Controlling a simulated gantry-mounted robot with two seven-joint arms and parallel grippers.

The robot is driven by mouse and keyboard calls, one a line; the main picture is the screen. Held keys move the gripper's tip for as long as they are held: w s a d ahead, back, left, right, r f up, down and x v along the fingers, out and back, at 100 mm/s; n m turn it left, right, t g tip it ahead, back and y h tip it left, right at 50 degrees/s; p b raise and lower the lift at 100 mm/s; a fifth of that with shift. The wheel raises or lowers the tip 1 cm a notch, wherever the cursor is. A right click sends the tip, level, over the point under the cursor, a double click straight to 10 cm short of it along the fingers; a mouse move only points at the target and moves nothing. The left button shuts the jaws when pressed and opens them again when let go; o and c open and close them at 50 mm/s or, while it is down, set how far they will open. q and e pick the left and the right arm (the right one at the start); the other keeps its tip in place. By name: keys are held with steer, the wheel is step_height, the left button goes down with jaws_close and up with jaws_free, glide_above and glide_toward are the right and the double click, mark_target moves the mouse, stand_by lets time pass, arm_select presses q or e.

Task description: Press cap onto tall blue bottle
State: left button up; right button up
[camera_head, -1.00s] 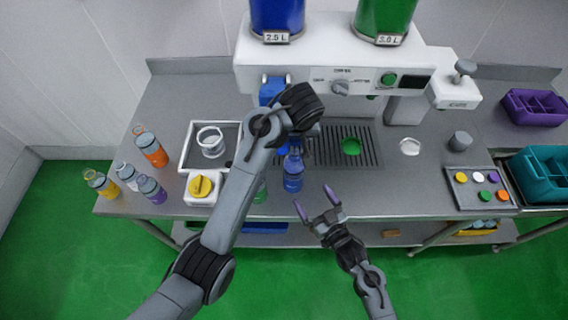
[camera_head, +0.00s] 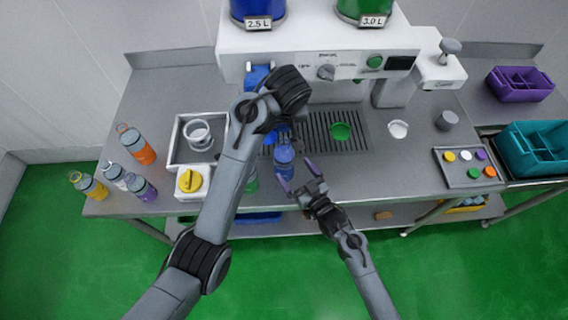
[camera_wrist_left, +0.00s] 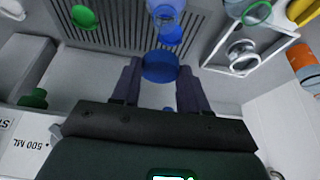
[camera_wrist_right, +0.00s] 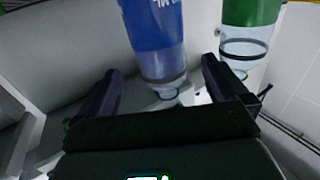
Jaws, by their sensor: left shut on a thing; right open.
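The tall blue bottle (camera_head: 284,160) stands upright at the table's front, right of a green bottle (camera_head: 251,183). In the right wrist view it (camera_wrist_right: 155,35) appears upside down, with a grey band and clear neck. My right gripper (camera_head: 297,174) is open and low beside the bottle; its fingers point toward the bottle and flank its neck end in its wrist view. My left gripper (camera_wrist_left: 158,72) is shut on a round blue cap (camera_wrist_left: 160,66), with the bottle (camera_wrist_left: 165,10) apart from it in that view. In the head view its fingers are mostly hidden behind my left wrist.
The white dispenser (camera_head: 330,68) stands behind, above a drip grate (camera_head: 335,145). A white tray with a cup (camera_head: 198,133), a yellow-knobbed box (camera_head: 190,182) and several bottles lie left. A cap tray (camera_head: 470,170) and teal crate (camera_head: 540,150) are at right.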

steer(key=x, duration=0.7)
steer(key=shift+w+a, duration=0.15)
steer(key=shift+c, duration=0.5)
steer(key=c, duration=1.4)
arm_select(q)
glide_above(284, 141)
steer(key=shift+s+f, duration=0.2)
steer(key=shift+f, duration=1.1)
steer(key=shift+s+f, duration=0.15)
steer(key=shift+f, duration=1.1)
steer(key=shift+f, duration=0.9)
steer(key=shift+f, duration=0.65)
steer(key=o, duration=1.1)
